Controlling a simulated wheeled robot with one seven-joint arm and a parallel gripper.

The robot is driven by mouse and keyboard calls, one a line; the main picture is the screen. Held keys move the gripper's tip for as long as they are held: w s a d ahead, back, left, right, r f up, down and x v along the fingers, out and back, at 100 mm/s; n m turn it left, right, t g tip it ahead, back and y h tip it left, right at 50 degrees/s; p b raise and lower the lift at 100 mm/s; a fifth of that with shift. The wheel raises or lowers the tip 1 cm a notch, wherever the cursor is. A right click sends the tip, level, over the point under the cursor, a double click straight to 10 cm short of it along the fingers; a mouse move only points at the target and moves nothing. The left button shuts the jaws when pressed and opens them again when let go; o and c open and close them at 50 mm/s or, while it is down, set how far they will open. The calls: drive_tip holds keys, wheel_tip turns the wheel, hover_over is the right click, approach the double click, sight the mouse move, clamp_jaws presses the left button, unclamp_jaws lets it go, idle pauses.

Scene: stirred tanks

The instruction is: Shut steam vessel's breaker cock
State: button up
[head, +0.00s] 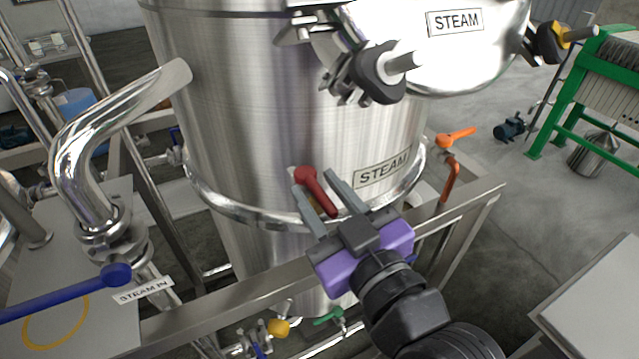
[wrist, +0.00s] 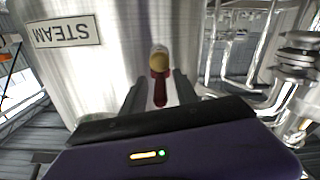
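The steel steam vessel (head: 300,110) fills the middle of the head view, with STEAM plates on its upper part and lower side. A small cock with a red lever (head: 318,192) sits on its lower front. The lever slants down and to the right in the head view. In the wrist view the red lever (wrist: 160,90) hangs from a brass-coloured body (wrist: 158,61). My purple gripper (head: 316,184) is open, its two grey fingers reaching to either side of the lever. I cannot tell whether either finger touches it.
A steel frame rail (head: 270,288) runs below the gripper. An orange-handled valve (head: 455,137) is to the right. A blue lever (head: 70,292) stands by the STEAM IN tag (head: 143,291) on the left. A clamp knob (head: 380,72) juts out above.

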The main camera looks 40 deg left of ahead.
drive_tip(key=shift+w+a, duration=0.1)
drive_tip(key=shift+a, duration=0.2)
clamp_jaws()
idle(1.3)
